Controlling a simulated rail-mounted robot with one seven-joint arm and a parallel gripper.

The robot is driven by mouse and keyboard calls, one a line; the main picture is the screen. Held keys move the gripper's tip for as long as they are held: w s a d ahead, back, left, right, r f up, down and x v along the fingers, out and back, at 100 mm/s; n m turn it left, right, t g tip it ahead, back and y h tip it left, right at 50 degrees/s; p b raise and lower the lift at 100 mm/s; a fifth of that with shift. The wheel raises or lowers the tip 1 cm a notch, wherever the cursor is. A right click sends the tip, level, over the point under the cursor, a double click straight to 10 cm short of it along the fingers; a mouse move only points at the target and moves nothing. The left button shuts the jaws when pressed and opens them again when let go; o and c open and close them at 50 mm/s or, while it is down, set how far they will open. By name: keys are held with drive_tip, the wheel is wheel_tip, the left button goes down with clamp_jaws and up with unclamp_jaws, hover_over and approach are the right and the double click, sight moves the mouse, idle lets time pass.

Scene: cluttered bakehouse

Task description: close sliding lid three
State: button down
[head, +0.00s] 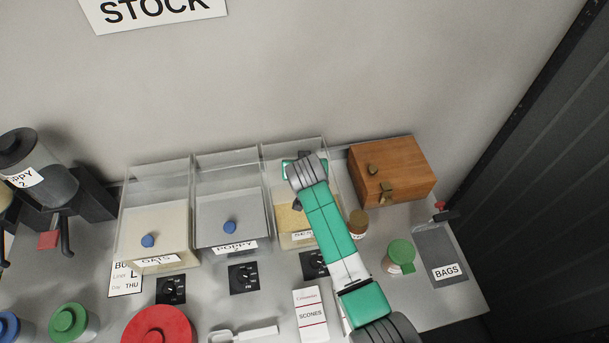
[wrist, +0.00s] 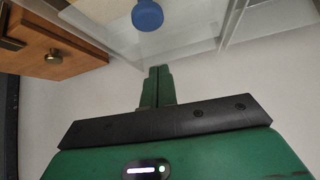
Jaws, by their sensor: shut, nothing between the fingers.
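Bin three (head: 290,222), the right one of the three clear bins, holds yellowish contents that show at its front. Its label is partly covered by my arm. Its lid and knob are hard to make out in the head view, so I cannot tell exactly how far back the lid sits. In the wrist view a blue knob (wrist: 147,15) shows on a clear panel (wrist: 185,40) just beyond my fingertips. My gripper (wrist: 159,72) is shut and empty, close to the panel's edge; I cannot tell whether it touches. My wrist hides the fingertips in the head view.
The oats bin (head: 155,222) and poppy bin (head: 230,205) stand to the left, blue knobs at their fronts. A wooden box (head: 400,170) stands close on the right; it also shows in the wrist view (wrist: 60,40). Jars, including a green-lidded jar (head: 400,255), stand near my arm.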

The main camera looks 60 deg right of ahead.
drive_tip(key=x, duration=0.5)
drive_tip(key=shift+b, duration=0.4)
drive_tip(key=shift+s+a+p, duration=0.1)
drive_tip(key=shift+a+p, duration=0.05)
drive_tip(key=shift+p, duration=0.35)
drive_tip(key=shift+s+a+f+p, duration=0.2)
drive_tip(key=shift+s+a+p, duration=0.15)
drive_tip(key=shift+a, duration=0.4)
drive_tip(key=shift+s+a+f+p, duration=0.2)
drive_tip(key=shift+s+a+p, duration=0.15)
drive_tip(key=shift+a, duration=0.4)
drive_tip(key=shift+s, duration=0.1)
